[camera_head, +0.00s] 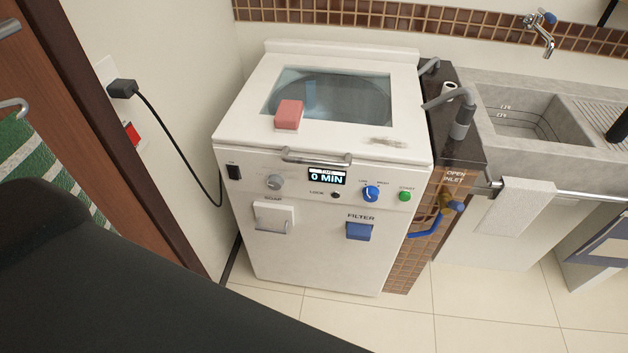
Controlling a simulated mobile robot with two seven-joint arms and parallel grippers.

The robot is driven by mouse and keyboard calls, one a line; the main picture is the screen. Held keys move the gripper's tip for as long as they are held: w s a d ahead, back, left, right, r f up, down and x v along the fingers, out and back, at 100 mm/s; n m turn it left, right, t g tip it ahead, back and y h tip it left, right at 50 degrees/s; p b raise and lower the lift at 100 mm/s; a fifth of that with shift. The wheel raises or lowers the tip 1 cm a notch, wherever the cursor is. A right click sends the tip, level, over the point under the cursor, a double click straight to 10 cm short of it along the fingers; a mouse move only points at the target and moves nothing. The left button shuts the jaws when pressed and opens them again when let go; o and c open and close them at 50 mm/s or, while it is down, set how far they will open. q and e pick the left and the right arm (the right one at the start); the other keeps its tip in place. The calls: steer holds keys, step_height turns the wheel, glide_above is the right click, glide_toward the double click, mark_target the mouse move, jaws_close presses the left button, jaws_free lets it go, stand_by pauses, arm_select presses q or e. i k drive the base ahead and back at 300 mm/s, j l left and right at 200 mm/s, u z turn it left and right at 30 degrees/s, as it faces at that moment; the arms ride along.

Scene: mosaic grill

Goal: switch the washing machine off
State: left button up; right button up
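The white top-loading washing machine (310,270) stands in the middle against the back wall, its glass lid (335,98) shut. On its front panel are a small black rocker switch (234,172) at the far left, a grey knob (274,182), a lit display (327,177) reading "0 MIN", a dark lock indicator (335,195), a blue knob (371,193) and a green start button (405,196). I cannot tell the rocker's position. Neither gripper is in view.
A pink block (288,115) lies on the lid. A black plug (122,88) with a cord and a red wall switch (131,134) are left. A blue-handled valve (428,226) and stone sink (520,115) are right. Tiled floor (480,290) in front is clear.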

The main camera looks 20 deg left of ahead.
mark_target(233, 171)
steer(key=u, duration=1.35)
